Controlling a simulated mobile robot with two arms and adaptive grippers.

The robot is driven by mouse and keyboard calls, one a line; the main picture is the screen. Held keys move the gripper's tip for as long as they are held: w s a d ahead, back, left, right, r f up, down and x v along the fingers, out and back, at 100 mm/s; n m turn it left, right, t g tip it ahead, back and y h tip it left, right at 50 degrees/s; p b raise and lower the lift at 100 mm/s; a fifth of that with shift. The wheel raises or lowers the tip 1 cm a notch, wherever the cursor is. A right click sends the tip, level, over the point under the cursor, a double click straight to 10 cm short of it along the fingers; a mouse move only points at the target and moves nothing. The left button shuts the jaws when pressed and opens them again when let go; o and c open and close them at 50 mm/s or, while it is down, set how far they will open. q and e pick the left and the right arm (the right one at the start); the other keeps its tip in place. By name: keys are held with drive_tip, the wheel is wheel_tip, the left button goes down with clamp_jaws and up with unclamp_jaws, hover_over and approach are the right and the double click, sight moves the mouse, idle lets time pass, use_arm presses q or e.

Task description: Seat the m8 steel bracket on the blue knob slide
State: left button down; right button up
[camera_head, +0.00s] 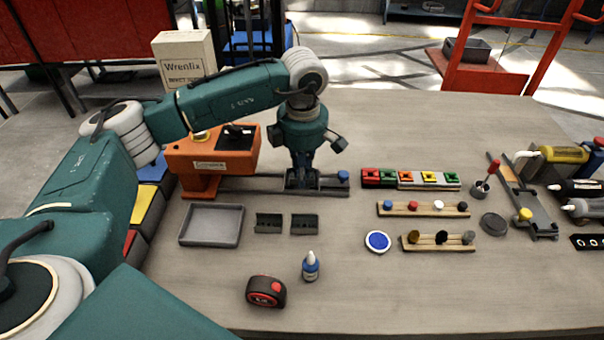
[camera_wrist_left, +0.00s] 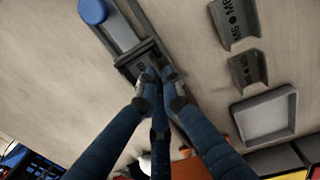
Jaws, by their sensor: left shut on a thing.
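The blue knob slide is a long grey rail (camera_head: 330,187) in front of the orange machine, with its blue knob (camera_head: 343,175) at the right end. The knob also shows at the top of the left wrist view (camera_wrist_left: 93,11). My left gripper (camera_head: 301,178) points down over the rail, left of the knob. In the left wrist view its fingertips (camera_wrist_left: 157,76) are closed together on a dark grey bracket (camera_wrist_left: 136,57), which is at the slide. The fingers hide part of it, and I cannot tell whether it sits fully down. My right gripper is out of view.
Two more dark brackets (camera_head: 268,223) (camera_head: 304,224) and a grey tray (camera_head: 184,240) lie in front of the slide. The orange machine (camera_head: 212,163) stands close behind. A glue bottle (camera_head: 311,267), tape measure (camera_head: 266,291) and yellow-knob slide (camera_head: 541,229) are also on the table.

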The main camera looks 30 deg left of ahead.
use_arm(q)
drive_tip(key=shift+f, duration=0.1)
idle(0.4)
idle(0.3)
drive_tip(key=c, duration=1.4)
unclamp_jaws()
drive_tip(key=shift+c, duration=0.2)
drive_tip(key=shift+r+p, duration=1.4)
drive_tip(key=shift+r, duration=1.65)
